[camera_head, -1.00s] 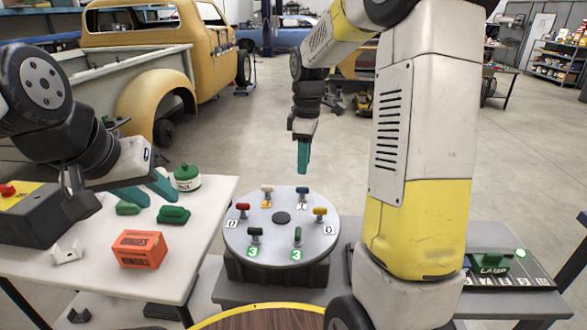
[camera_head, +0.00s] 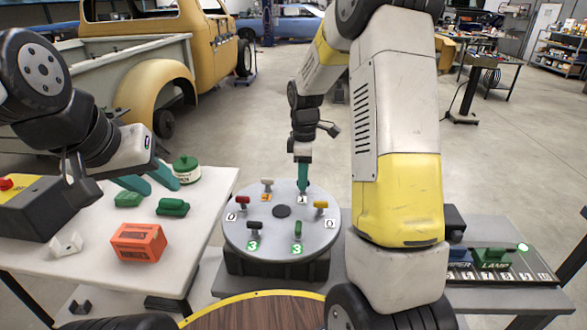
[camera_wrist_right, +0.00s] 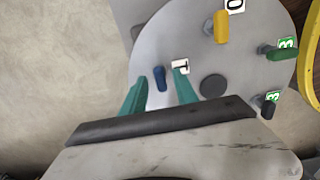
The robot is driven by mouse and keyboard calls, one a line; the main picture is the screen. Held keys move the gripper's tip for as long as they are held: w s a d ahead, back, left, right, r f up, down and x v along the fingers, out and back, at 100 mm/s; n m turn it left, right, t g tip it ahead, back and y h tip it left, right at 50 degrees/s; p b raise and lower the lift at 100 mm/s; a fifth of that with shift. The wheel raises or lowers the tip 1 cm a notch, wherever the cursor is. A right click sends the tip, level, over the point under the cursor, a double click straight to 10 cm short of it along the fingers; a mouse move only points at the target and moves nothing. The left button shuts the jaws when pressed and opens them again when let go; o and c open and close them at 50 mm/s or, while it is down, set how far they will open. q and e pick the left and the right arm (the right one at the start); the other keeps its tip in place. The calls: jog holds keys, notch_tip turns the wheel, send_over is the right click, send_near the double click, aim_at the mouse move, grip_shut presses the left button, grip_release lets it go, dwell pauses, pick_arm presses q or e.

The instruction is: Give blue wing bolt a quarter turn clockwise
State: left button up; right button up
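The round grey disc (camera_head: 262,239) carries several wing bolts. The blue wing bolt stands at its far right; in the right wrist view the blue wing bolt (camera_wrist_right: 160,78) shows between the teal fingers, with gaps on both sides. My right gripper (camera_head: 303,186) points down over it and hides most of it in the head view. Its fingers are open around the bolt in the right wrist view (camera_wrist_right: 158,90). A white label (camera_wrist_right: 180,66) lies beside the bolt. My left gripper (camera_head: 148,184) is open and empty over the left table.
Other wing bolts on the disc are red (camera_head: 242,203), white (camera_head: 267,185), yellow (camera_head: 320,207), green (camera_head: 297,230) and black (camera_head: 254,228). The left table (camera_head: 205,230) holds an orange box (camera_head: 138,242) and green pieces. A lamp panel (camera_head: 492,262) lies at right.

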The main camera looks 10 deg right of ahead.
grip_shut()
jog(key=shift+m, duration=0.3)
jog(key=m, duration=1.2)
jog(key=shift+m, duration=2.2)
